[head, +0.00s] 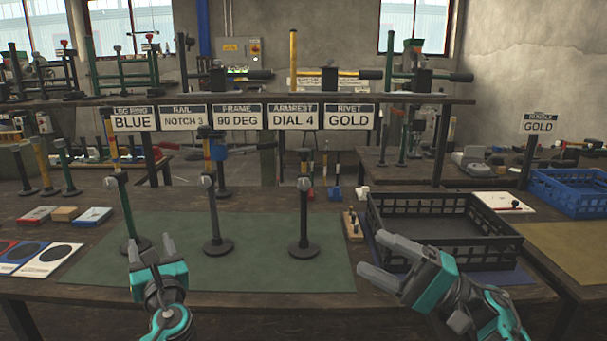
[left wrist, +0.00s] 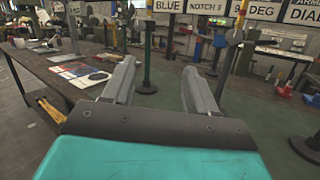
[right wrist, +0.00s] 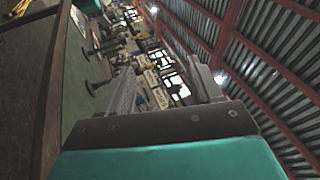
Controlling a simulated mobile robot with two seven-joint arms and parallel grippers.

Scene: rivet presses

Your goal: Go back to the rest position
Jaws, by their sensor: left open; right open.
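My left gripper (head: 153,252) is open and empty above the front left part of the green mat (head: 270,275). In the left wrist view its two grey fingers (left wrist: 160,88) stand apart with nothing between them. My right gripper (head: 388,262) is open and empty in front of the black crate (head: 455,264), near the table's front edge. In the right wrist view its fingers (right wrist: 168,92) are spread, and that view is turned sideways. Three upright posts on round bases stand on the mat: a green one (head: 128,210), a middle one (head: 214,215) and a dark one (head: 303,215).
Signs (head: 240,117) reading blue, notch 3, 90 deg, dial 4 and gold hang from the shelf. The black crate stands right of the mat; a blue crate (head: 572,192) is further right. Cards (head: 50,259) and small boxes (head: 65,214) lie left. The mat's front is clear.

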